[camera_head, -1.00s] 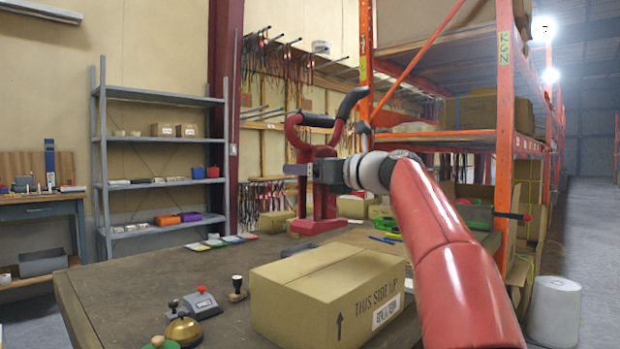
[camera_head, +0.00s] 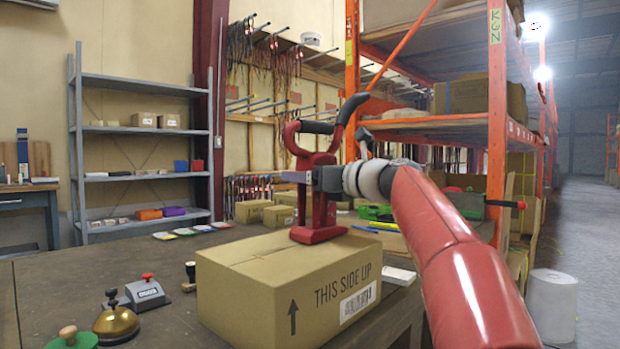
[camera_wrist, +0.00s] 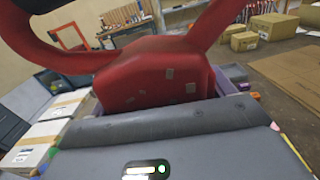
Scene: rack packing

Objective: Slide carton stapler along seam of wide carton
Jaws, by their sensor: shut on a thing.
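The wide carton (camera_head: 255,290) stands on the workbench in the head view, with "THIS SIDE UP" and an arrow on its front. A taped seam runs along its top. The red carton stapler (camera_head: 318,205) is upright, its base at the far part of the carton top; I cannot tell whether it touches the top. My gripper (camera_head: 300,177) is shut on the stapler's body from the right side. In the wrist view the red stapler body (camera_wrist: 155,75) fills the middle, close in front of my gripper. The fingertips are partly hidden there.
Small cartons (camera_head: 278,215) stand behind. Orange racking (camera_head: 497,120) rises at right. The bench's left part (camera_head: 60,280) is mostly clear.

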